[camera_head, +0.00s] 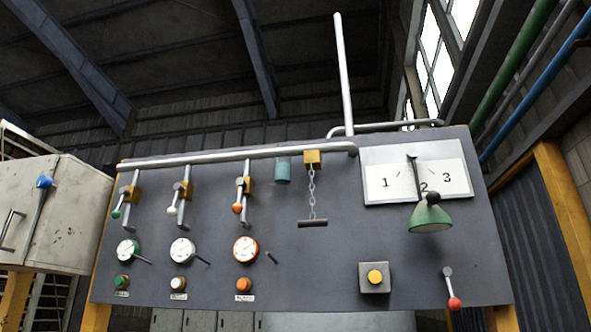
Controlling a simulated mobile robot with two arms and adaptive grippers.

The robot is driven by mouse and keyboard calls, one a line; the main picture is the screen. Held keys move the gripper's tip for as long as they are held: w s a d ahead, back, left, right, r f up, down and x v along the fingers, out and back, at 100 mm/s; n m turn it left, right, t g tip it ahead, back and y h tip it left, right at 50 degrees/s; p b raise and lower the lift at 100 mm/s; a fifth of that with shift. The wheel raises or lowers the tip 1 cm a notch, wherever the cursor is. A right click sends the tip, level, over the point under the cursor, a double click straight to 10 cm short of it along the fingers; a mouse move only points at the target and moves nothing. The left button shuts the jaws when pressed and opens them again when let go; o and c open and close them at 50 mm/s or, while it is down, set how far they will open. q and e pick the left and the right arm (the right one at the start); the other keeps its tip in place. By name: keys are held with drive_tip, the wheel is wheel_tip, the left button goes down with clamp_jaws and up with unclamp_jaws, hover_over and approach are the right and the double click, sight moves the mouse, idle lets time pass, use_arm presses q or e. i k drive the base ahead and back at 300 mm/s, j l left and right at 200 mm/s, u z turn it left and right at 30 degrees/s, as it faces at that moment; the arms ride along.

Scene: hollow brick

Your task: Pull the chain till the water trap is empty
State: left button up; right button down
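A chain (312,195) hangs from a yellow block (312,158) on the pipe along the top of the grey panel. A dark horizontal bar handle (313,223) hangs at its lower end. A teal cylinder (283,170), perhaps the water trap, hangs under the same pipe just left of the chain. Its contents cannot be seen. Neither of my grippers is in view, and nothing is touching the chain or its handle.
The grey panel (330,270) also carries several levers, gauges and buttons at left. A white 1-2-3 dial plate (380,190) with a green lamp-shaped part (430,219), a yellow button (375,277) and a red-knobbed lever (454,303) are at right. A white cabinet (65,210) stands far left.

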sight(319, 223)
drive_tip(key=i+j+z, duration=0.2)
drive_tip(key=j, duration=0.25)
drive_tip(key=i+j+z, duration=0.25)
drive_tip(key=j, duration=0.2)
drive_tip(key=i+j+z, duration=0.2)
drive_tip(key=j, duration=0.3)
drive_tip(key=j+z, duration=0.25)
drive_tip(key=j, duration=0.25)
drive_tip(key=i+j+z, duration=0.2)
drive_tip(key=j, duration=0.35)
drive_tip(key=k, duration=0.1)
